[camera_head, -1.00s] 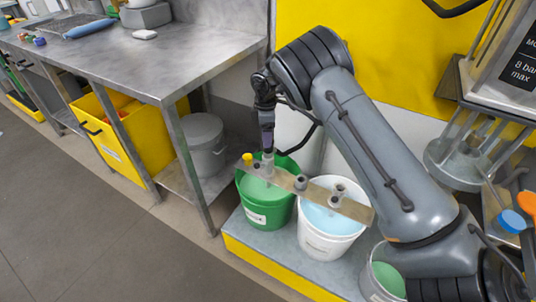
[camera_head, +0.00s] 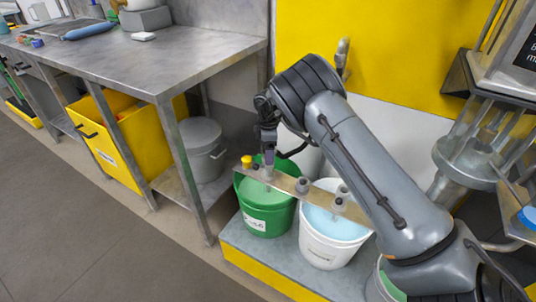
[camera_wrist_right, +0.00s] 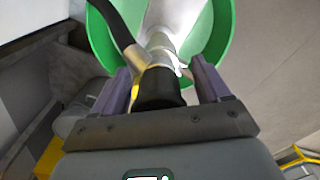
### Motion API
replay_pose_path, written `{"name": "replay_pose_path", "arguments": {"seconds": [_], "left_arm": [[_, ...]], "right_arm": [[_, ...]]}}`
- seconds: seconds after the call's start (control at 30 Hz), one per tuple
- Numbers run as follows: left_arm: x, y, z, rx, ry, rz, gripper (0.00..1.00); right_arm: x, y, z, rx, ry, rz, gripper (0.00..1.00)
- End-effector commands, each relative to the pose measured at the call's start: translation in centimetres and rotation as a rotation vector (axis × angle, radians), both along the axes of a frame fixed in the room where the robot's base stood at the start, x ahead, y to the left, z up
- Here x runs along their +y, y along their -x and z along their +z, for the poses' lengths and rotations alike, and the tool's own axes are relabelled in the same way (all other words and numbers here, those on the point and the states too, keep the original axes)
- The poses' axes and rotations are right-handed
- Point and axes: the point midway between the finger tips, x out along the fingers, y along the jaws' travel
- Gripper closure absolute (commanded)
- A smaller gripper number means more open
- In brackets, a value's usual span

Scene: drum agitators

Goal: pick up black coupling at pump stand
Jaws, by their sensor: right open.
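The black coupling (camera_wrist_right: 160,88) shows in the right wrist view at the end of a metal pipe fitting, between the two fingers of my right gripper (camera_wrist_right: 162,85). The gripper is open, with a finger on each side of the coupling. In the head view my right gripper (camera_head: 268,156) points down at the left part of a metal bar (camera_head: 318,196) across two buckets. The coupling is not clear there, hidden by the gripper or too small. The green bucket (camera_head: 262,217) lies below; its inside shows behind the fitting in the wrist view. My left gripper is not in view.
A white bucket (camera_head: 326,251) with pale blue liquid stands right of the green one on a yellow-edged platform (camera_head: 250,263). A yellow knob (camera_head: 247,161) stands on the bar's left end. A black hose (camera_wrist_right: 115,25) runs beside the fitting. A steel bench (camera_head: 150,75) stands left.

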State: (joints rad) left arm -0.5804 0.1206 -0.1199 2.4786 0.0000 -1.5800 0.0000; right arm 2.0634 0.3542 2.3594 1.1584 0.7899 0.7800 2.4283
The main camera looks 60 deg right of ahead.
Motion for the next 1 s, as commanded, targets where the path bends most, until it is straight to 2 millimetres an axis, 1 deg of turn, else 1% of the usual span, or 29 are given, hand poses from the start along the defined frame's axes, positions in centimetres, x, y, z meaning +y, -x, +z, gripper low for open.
{"name": "replay_pose_path", "arguments": {"seconds": [0.07, 0.1, 0.57, 0.6, 0.87, 1.0], "left_arm": [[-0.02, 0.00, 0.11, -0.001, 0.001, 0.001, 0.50], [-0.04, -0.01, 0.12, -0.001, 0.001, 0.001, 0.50], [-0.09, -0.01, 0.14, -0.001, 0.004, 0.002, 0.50], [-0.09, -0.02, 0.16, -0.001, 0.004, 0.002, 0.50], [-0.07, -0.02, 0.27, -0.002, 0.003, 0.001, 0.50], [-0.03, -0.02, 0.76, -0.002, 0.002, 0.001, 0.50]], "right_arm": [[0.00, -0.01, 0.11, 0.000, 0.000, 0.000, 0.24], [0.00, -0.01, 0.11, 0.000, 0.000, 0.000, 0.26], [0.01, -0.01, 0.11, 0.000, 0.000, 0.000, 0.96], [0.00, -0.04, 0.17, -0.001, 0.001, 0.001, 0.99], [0.00, -0.04, 0.29, -0.001, 0.001, 0.001, 0.99], [0.00, -0.05, 0.92, -0.001, 0.000, 0.000, 0.99]]}}
